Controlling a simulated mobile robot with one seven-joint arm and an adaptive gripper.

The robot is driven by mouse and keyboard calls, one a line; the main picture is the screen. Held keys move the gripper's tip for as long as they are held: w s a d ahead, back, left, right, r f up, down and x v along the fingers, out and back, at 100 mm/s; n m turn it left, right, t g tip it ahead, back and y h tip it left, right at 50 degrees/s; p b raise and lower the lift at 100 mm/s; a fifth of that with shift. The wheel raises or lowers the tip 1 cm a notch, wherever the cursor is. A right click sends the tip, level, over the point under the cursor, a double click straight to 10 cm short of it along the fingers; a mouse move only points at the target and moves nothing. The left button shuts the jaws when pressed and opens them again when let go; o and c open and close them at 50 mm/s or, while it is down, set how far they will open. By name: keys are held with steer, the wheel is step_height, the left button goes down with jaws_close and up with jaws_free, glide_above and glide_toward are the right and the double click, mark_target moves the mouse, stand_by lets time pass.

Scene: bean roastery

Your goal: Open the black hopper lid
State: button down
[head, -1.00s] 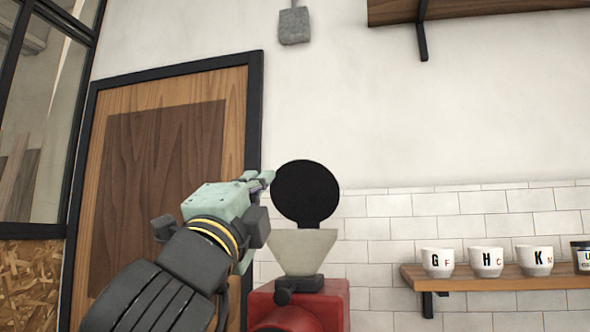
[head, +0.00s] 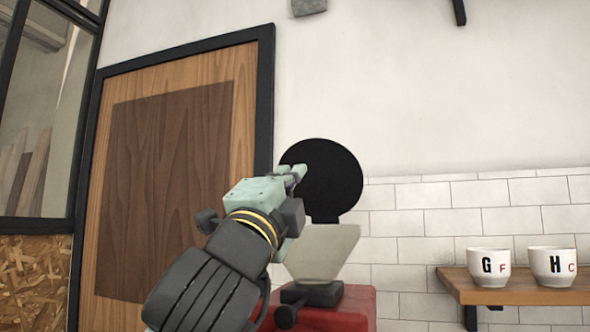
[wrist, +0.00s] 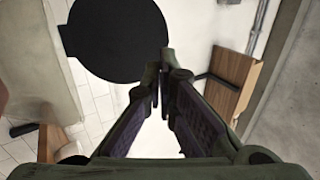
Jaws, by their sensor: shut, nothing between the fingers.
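The black hopper lid (head: 330,177) is a round disc standing upright above the pale, funnel-shaped hopper (head: 322,252), so the hopper is open. The hopper sits on a red grinder body (head: 350,305). My gripper (head: 298,172) is shut and empty; in the head view its fingertips overlap the left part of the lid. In the wrist view the lid (wrist: 118,38) lies beyond and to the left of the shut fingertips (wrist: 163,55). I cannot tell whether the fingertips touch it. My gripper hides part of the lid's lower left edge.
A wooden shelf (head: 520,290) with white lettered cups (head: 489,268) is on the right wall. A wooden door (head: 170,180) in a black frame stands behind my arm at left.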

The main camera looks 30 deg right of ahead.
mark_target(311, 145)
steer(key=p+x, duration=0.4)
steer(key=x, duration=0.6)
steer(key=shift+w+d+r+p, duration=0.1)
steer(key=shift+d+r+p, duration=0.1)
steer(key=shift+p, duration=0.15)
steer(key=shift+w+d+r+p, duration=0.25)
steer(key=shift+w+d+p, duration=0.05)
steer(key=shift+w+d, duration=0.15)
steer(key=shift+w+d+r+g+y, duration=0.4)
steer(key=shift+w+d+r, duration=0.15)
steer(key=shift+r, duration=0.15)
steer(key=shift+x, duration=0.95)
steer(key=shift+s, duration=0.1)
